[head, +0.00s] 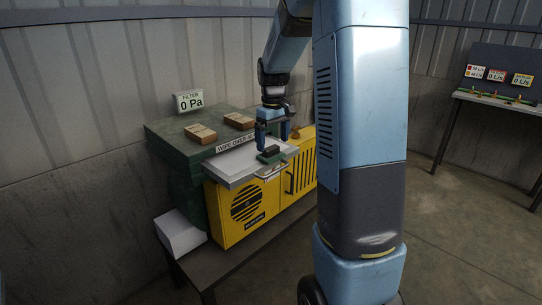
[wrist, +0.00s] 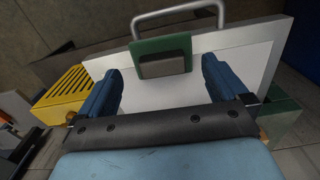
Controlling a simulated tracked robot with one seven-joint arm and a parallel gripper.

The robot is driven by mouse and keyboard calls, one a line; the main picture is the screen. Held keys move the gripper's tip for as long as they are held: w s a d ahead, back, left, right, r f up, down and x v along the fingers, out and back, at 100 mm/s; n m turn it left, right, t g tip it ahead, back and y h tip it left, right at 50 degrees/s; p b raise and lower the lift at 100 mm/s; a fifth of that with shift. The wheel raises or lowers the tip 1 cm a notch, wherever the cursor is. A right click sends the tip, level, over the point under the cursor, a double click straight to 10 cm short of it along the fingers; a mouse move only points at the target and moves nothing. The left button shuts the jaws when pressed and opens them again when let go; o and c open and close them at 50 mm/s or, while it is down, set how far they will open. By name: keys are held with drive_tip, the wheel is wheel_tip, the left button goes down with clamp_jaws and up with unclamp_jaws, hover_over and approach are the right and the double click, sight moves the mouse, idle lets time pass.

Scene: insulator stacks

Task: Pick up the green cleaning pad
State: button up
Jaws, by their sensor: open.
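The green cleaning pad (head: 264,159) lies near the front edge of a pale tray (head: 235,163), with a dark block on its top. In the wrist view the pad (wrist: 177,45) shows a green plate with a grey-brown block, close to a metal loop handle. My gripper (head: 273,140) is above the tray, just over the pad, with its blue fingers apart. In the wrist view my gripper (wrist: 161,66) has a wide gap between its fingers, and the block appears between and beyond the tips. Nothing is held. The exact height above the pad is hard to tell.
The tray sticks out over a yellow unit (head: 230,222) with a round grille. Two brown blocks (head: 201,134) (head: 239,121) lie on the green housing behind it. A white box (head: 180,234) stands at left. A gauge table (head: 500,95) stands far right.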

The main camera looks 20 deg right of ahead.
sight(272, 148)
drive_tip(key=shift+w+a+f, duration=0.1)
drive_tip(key=shift+a+f, duration=0.05)
drive_tip(key=shift+f, duration=2.1)
drive_tip(key=shift+c, duration=0.4)
drive_tip(key=c, duration=0.8)
drive_tip(key=shift+r, duration=0.1)
